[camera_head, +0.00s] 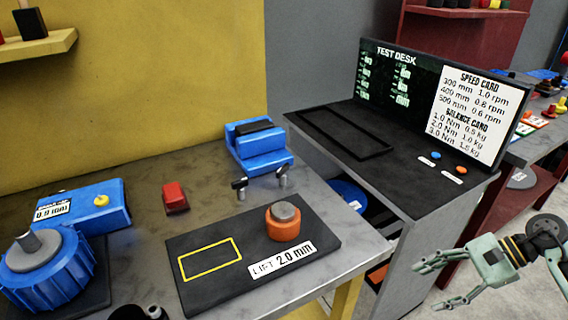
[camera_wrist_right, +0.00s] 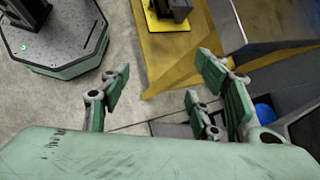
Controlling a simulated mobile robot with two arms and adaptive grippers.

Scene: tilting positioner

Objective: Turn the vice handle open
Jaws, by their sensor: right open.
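A blue vice (camera_head: 262,150) with a dark top piece stands at the back right of the grey bench. Two small metal posts with dark cross-pieces (camera_head: 240,187) stand in front of it, one at its left and one at its right (camera_head: 282,174). I cannot tell which of them is the vice handle. My right gripper (camera_head: 431,283) is at the lower right, off the bench and well apart from the vice. In the right wrist view its fingers (camera_wrist_right: 168,88) are spread with nothing between them. The vice does not show there. My left gripper is not in view.
A black plate (camera_head: 210,288) with an orange and grey knob (camera_head: 289,222) lies in front of the vice. A red block (camera_head: 175,197), a blue box (camera_head: 85,212) and a blue rotary unit (camera_head: 45,275) are left. The test desk (camera_head: 420,205) stands right of the bench, beyond a gap.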

